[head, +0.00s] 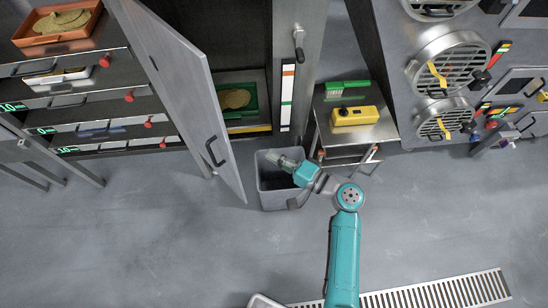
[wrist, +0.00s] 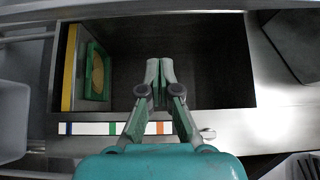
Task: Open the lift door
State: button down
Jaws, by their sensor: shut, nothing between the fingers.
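The lift door (head: 185,75) is a tall grey panel in the head view. It stands swung open to the left of the lift opening (head: 220,35), with a dark handle (head: 213,152) on its face. A green tray (head: 250,113) with a round tan heap is low inside the lift; the tray also shows at the left in the wrist view (wrist: 94,90). My gripper (wrist: 160,66) is shut and empty, with its fingertips over the dark lift opening in the wrist view. In the head view my gripper (head: 286,163) is right of the door, apart from its handle.
A grey bin (head: 270,203) stands below my gripper. A shelf rack (head: 95,88) stands left of the door. The front floor is mostly clear.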

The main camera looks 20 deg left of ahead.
jog(key=s+a, duration=0.2)
jog(key=a, duration=0.6)
jog(key=shift+s+a, duration=0.2)
jog(key=shift+s, duration=0.2)
